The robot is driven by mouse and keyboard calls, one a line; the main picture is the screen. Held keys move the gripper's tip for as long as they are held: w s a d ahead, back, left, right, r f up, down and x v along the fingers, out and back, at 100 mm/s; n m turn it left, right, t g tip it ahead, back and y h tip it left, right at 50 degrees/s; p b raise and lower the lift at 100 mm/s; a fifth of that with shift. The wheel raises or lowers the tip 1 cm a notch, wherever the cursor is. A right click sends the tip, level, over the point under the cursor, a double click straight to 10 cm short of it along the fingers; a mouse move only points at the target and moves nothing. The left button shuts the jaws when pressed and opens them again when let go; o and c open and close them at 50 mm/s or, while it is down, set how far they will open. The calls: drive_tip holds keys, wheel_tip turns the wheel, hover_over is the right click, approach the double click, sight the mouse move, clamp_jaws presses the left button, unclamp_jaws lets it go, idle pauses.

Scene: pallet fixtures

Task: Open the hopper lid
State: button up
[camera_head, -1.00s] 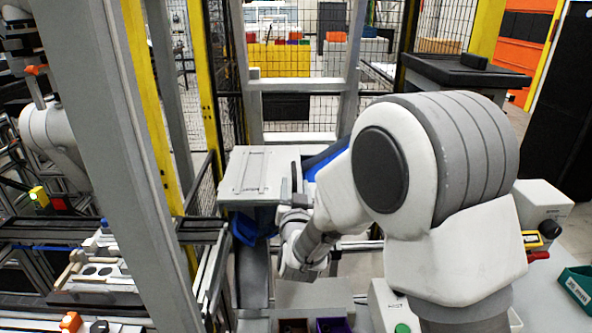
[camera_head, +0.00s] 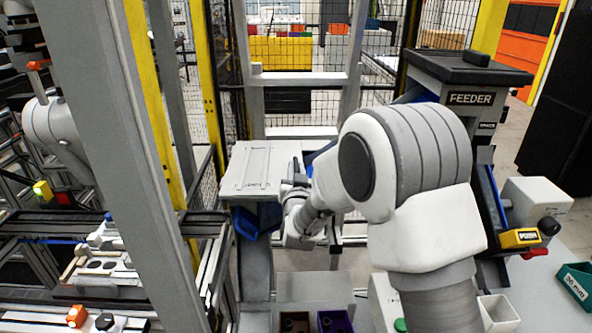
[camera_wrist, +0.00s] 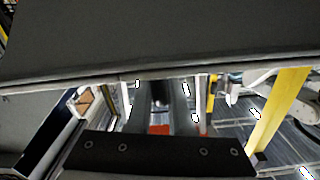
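A pale grey, flat lid (camera_head: 246,172) covers a box left of centre in the head view; it looks closed and has two thin strips along its top. I take it as the hopper lid, but its small label is unreadable. My gripper (camera_head: 297,178) is at the lid's right edge, with a dark upright piece beside it; I cannot tell whether they touch. My own arm hides part of the box's right side. In the wrist view a broad dark grey surface (camera_wrist: 150,40) fills the top. The fingertips are not clear there.
A feeder (camera_head: 470,97) with a black top stands at the right. A grey post (camera_head: 125,180) and yellow posts stand left of the lid. A blue bin (camera_head: 247,222) is below the lid.

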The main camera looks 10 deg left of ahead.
clamp_jaws()
idle(1.0)
drive_tip(key=shift+a+r, duration=0.1)
drive_tip(key=shift+r, duration=0.05)
